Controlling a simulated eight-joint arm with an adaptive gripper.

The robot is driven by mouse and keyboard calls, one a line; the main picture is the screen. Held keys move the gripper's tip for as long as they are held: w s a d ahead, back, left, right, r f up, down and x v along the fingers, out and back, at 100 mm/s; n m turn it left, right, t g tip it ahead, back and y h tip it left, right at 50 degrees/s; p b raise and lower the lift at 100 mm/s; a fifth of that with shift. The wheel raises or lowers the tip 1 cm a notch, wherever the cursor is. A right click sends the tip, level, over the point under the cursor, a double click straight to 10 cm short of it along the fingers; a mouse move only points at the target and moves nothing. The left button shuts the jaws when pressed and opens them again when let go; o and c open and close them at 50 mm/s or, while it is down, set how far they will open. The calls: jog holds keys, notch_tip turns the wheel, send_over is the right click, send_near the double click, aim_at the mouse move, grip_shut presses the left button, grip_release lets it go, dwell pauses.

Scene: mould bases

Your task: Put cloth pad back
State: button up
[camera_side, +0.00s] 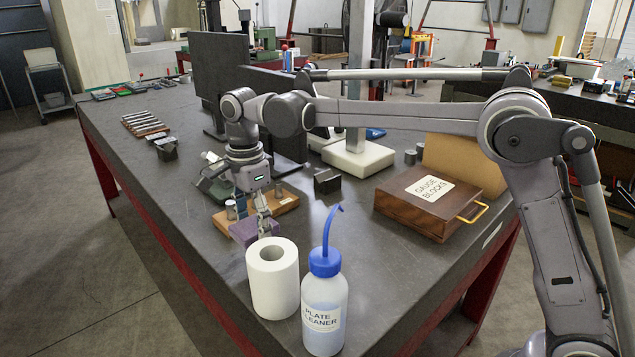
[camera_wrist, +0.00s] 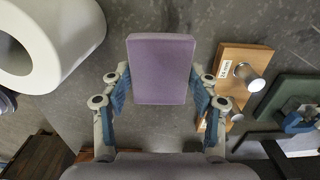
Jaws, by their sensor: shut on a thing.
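The cloth pad (camera_side: 243,231) is a purple rectangular block, near the front of the dark table, behind the white roll. In the wrist view the pad (camera_wrist: 161,70) lies between the two fingers, its broad face toward the camera. My gripper (camera_side: 262,212) points down at the pad in the side view. In the wrist view my gripper (camera_wrist: 160,92) is shut on the pad, with the blue finger pads at its left and right edges. I cannot tell whether the pad's underside touches the table.
A white paper roll (camera_side: 272,284) stands close in front, with a plate cleaner bottle (camera_side: 323,310) beside it. A wooden block with metal cylinders (camera_side: 284,203) lies just behind the pad. A gauge block box (camera_side: 428,205) sits to the right.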

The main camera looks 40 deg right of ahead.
aim_at(237, 231)
jog(key=a, duration=0.1)
jog(key=a+f, duration=0.2)
jog(key=shift+w+a+f, duration=0.15)
jog(key=shift+w, duration=0.15)
jog(key=shift+f, duration=1.9)
jog(key=shift+f, duration=0.15)
jog(key=o, duration=1.2)
